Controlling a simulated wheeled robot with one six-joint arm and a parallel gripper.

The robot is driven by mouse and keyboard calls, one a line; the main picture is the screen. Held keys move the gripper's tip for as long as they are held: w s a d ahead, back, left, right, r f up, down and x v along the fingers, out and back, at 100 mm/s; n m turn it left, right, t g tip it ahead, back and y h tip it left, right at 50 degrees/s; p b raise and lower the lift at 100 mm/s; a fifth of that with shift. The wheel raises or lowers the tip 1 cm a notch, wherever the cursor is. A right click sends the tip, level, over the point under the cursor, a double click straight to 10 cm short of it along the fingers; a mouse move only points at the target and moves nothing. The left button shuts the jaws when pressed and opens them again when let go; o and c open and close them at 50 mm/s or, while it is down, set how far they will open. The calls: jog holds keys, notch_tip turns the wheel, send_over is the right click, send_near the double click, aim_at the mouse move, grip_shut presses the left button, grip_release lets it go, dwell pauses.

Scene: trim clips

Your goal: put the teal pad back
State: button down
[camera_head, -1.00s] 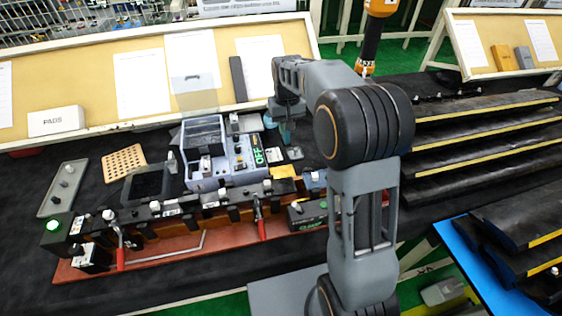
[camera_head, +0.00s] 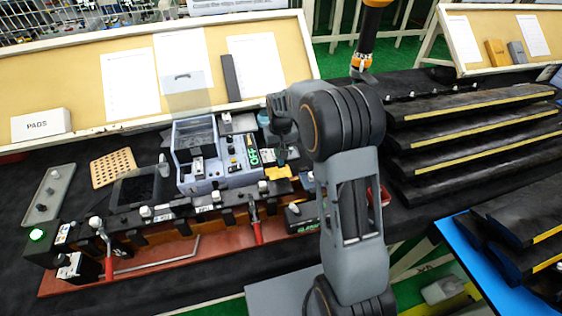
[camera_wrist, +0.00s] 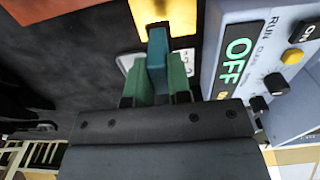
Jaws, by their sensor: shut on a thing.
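My gripper (camera_wrist: 160,84) is shut on the teal pad (camera_wrist: 157,50), which stands upright between its two green fingers in the wrist view. The pad's far end reaches a yellow piece (camera_wrist: 182,14) with a dark opening; I cannot tell whether they touch. In the head view my gripper (camera_head: 281,152) points down just right of the grey machine (camera_head: 218,172), and the pad is too small to make out there. The same yellow piece seems to show below the gripper in the head view (camera_head: 277,173).
The machine's green OFF display (camera_wrist: 238,55) and knobs are close on the right in the wrist view. A red-brown base with a dark clip rail and red-handled clamps (camera_head: 255,225) lies in front. A white box marked PADS (camera_head: 40,125) stands at the far left. Black stepped shelves (camera_head: 470,130) are at right.

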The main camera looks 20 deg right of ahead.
jog(key=shift+f+p, duration=0.4)
jog(key=shift+f, duration=2.1)
jog(key=shift+f, duration=0.15)
jog(key=c, duration=1.1)
grip_release()
jog(key=shift+o, duration=0.2)
notch_tip(320, 180, up, 12)
jog(key=shift+f+b, duration=0.25)
jog(key=shift+b, duration=0.5)
notch_tip(320, 180, up, 4)
send_over(280, 160)
jog(key=s, duration=0.2)
jog(key=s+r+t, duration=0.3)
jog(key=s+r, duration=0.1)
jog(key=s, duration=0.6)
jog(key=s+f+t, duration=0.1)
jog(key=s, duration=0.8)
jog(key=shift+s+d+f+t, duration=0.2)
jog(key=shift+d+t, duration=0.1)
jog(key=shift+d, duration=0.15)
